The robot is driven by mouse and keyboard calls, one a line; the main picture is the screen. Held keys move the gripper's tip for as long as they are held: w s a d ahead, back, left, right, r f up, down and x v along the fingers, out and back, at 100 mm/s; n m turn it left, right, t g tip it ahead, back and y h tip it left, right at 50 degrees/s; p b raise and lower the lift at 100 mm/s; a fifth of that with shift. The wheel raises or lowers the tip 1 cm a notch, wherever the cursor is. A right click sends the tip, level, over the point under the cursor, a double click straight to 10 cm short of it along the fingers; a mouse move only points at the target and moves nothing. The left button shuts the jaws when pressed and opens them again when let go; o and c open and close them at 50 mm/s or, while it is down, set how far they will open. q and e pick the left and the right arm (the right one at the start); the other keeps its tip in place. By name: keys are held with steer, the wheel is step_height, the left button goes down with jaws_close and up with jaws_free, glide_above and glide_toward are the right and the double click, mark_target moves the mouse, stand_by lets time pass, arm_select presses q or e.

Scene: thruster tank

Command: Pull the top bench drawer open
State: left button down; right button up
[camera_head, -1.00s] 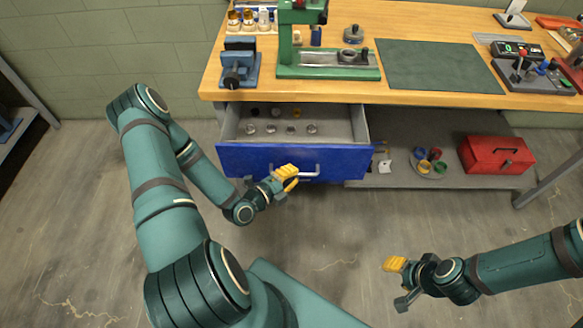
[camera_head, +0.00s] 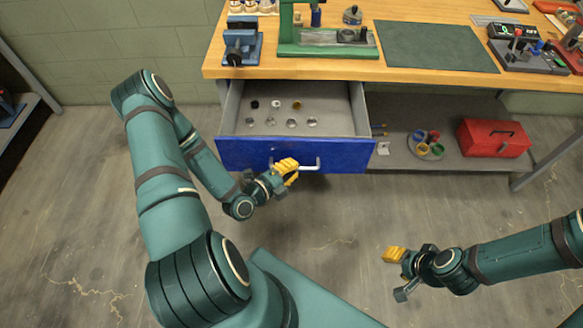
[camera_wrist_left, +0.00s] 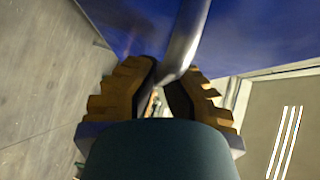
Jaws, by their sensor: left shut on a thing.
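The top bench drawer (camera_head: 230,152) has a blue front and hangs well out from under the wooden bench top, with its inside in view. Its silver bar handle (camera_head: 308,166) is on the blue front. My left gripper (camera_head: 288,170) is at the left end of the handle, its yellow fingers shut on it. In the left wrist view the handle (camera_wrist_left: 186,40) runs down between the two fingers (camera_wrist_left: 165,88), and the blue front (camera_wrist_left: 250,35) fills the top. My right gripper (camera_head: 396,272) is low on the right, away from the drawer; its finger gap is unclear.
Several small round parts (camera_head: 291,123) lie in the drawer. The wooden bench (camera_head: 300,70) carries a blue vise (camera_head: 242,42), a green press (camera_head: 330,48) and a green mat (camera_head: 435,47). A red toolbox (camera_head: 494,138) sits on the lower shelf. The floor before the drawer is clear.

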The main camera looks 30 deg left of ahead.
arm_select(q)
steer(key=c, duration=1)
jaws_free()
steer(key=shift+w+d, duration=0.1)
steer(key=shift+d, duration=0.05)
steer(key=v, duration=1.2)
